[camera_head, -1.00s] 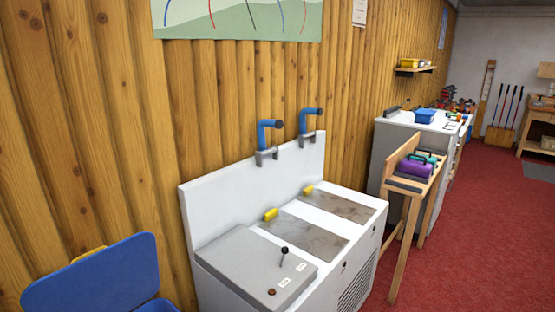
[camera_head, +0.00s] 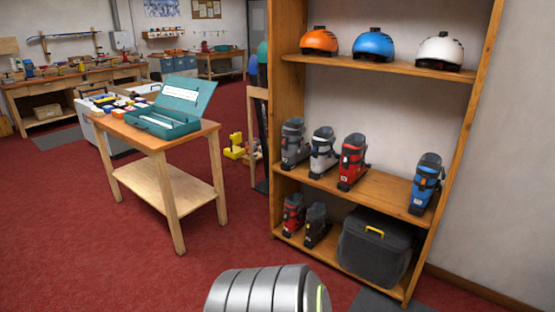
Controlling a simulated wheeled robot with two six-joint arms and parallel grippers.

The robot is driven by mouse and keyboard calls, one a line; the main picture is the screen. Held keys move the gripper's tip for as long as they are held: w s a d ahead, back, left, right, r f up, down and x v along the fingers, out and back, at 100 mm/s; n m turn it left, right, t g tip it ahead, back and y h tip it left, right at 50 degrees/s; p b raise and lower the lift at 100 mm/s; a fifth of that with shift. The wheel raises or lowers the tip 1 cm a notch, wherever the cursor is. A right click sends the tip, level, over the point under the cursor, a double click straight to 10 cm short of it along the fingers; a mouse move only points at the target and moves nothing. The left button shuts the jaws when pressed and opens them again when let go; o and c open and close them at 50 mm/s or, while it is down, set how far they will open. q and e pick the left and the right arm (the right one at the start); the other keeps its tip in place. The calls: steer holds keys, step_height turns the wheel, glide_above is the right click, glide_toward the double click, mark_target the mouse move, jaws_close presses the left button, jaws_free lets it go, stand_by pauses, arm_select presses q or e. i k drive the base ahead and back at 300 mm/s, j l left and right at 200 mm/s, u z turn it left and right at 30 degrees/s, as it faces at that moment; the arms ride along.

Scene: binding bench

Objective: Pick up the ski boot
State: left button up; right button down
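Several ski boots stand upright on a wooden shelf unit at the right. On the middle shelf are a grey boot (camera_head: 294,144), a white and dark boot (camera_head: 323,152), a red boot (camera_head: 352,161) and, apart at the right end, a blue boot (camera_head: 425,184). On the bottom shelf are a red and black boot (camera_head: 293,214) and a black boot (camera_head: 317,225). Neither gripper shows. A silver ribbed part of my own body shows at the bottom centre, below the shelf unit.
The shelf unit (camera_head: 388,186) also holds orange (camera_head: 319,41), blue (camera_head: 373,44) and white (camera_head: 440,51) helmets and a dark box (camera_head: 374,249). A wooden table (camera_head: 146,139) with an open teal case (camera_head: 166,122) stands left. Red carpet (camera_head: 90,250) is clear in front. Workbenches line the back.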

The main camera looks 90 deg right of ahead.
mark_target(353, 165)
steer(key=z, duration=3.35)
steer(key=i+l, duration=0.2)
steer(key=i, duration=0.2)
steer(key=i+l, duration=0.2)
steer(key=i, duration=0.2)
steer(key=i+l, duration=0.2)
steer(key=i, duration=0.2)
